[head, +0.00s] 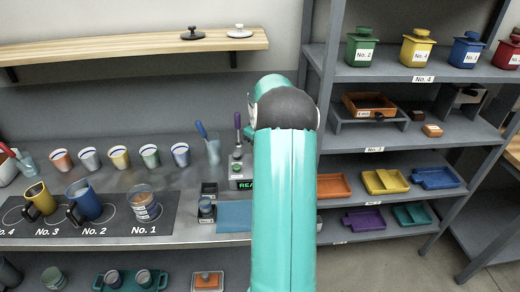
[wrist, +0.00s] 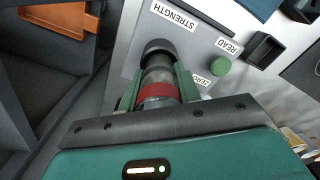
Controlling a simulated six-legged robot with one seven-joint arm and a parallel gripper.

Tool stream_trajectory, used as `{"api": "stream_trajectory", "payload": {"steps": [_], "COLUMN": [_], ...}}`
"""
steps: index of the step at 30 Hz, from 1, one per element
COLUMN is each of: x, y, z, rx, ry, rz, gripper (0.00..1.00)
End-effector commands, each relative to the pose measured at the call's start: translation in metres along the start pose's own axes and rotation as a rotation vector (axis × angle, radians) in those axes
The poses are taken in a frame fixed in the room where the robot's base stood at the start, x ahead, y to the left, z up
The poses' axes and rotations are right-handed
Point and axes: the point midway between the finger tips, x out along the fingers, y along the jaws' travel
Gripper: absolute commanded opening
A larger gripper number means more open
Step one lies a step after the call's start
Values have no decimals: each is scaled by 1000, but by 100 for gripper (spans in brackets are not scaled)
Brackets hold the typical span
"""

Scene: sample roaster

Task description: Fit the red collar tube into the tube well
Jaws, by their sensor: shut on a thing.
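In the wrist view, the clear tube with the red collar (wrist: 159,92) is between the two green fingers of my gripper (wrist: 157,84), which is shut on it. The tube's far end is at the dark round tube well (wrist: 157,46) in the grey instrument face (wrist: 191,42). The end overlaps the well's opening; I cannot tell how deep it sits inside. In the head view, part of the instrument with a green display (head: 241,183) shows left of my arm. My arm hides the gripper and tube there.
A green button (wrist: 220,66) sits close to the right of the well, near READ and ZERO labels. A dark square holder (wrist: 264,50) is further right. In the head view, mugs stand on a dark mat (head: 170,222) at the left; a shelf rack (head: 385,142) with trays stands at right.

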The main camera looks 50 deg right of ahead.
Motion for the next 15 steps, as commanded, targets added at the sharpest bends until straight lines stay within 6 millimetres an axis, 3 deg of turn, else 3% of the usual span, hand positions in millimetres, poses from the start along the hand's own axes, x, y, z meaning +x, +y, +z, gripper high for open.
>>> {"api": "stream_trajectory", "payload": {"steps": [15], "x": [10], "y": [0], "z": [0], "rx": [0], "ry": [0], "rz": [0], "gripper": [6]}}
